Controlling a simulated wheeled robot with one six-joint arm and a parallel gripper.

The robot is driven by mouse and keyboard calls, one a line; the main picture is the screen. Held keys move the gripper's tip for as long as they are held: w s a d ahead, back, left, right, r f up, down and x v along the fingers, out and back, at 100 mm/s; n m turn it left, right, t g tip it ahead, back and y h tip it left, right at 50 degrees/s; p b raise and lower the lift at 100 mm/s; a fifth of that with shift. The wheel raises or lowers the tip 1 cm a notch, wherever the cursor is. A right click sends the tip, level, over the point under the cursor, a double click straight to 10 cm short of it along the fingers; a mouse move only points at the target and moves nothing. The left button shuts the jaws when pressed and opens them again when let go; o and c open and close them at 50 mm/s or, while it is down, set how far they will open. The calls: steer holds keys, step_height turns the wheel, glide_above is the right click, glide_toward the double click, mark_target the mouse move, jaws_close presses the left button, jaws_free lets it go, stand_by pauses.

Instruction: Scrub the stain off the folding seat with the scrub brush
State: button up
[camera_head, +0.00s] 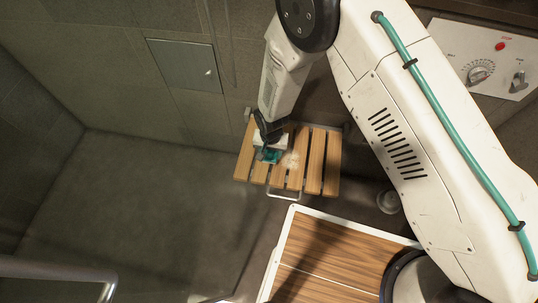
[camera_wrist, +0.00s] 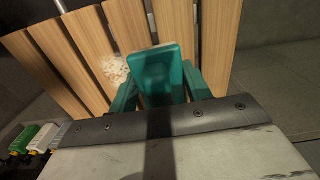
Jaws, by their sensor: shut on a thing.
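The folding seat (camera_head: 331,165) is a row of light wooden slats on the wall; its slats also fill the top of the wrist view (camera_wrist: 222,40). A pale, whitish stain (camera_head: 291,160) lies on the middle slats. In the wrist view the stain (camera_wrist: 115,68) shows just left of the brush. My gripper (camera_head: 266,146) is over the left-middle part of the seat, shut on the teal scrub brush (camera_head: 270,156). In the wrist view the brush (camera_wrist: 160,75) sits between the two teal fingers. Its bristles are hidden, and I cannot tell whether it touches the slats.
A wood-topped surface with a white rim (camera_head: 290,222) stands in front of the seat. A metal rail (camera_head: 60,270) is at the lower left. A control panel (camera_head: 490,62) is at the upper right. The grey floor (camera_head: 130,200) left of the seat is clear.

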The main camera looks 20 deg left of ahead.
steer(key=shift+r, duration=1.2)
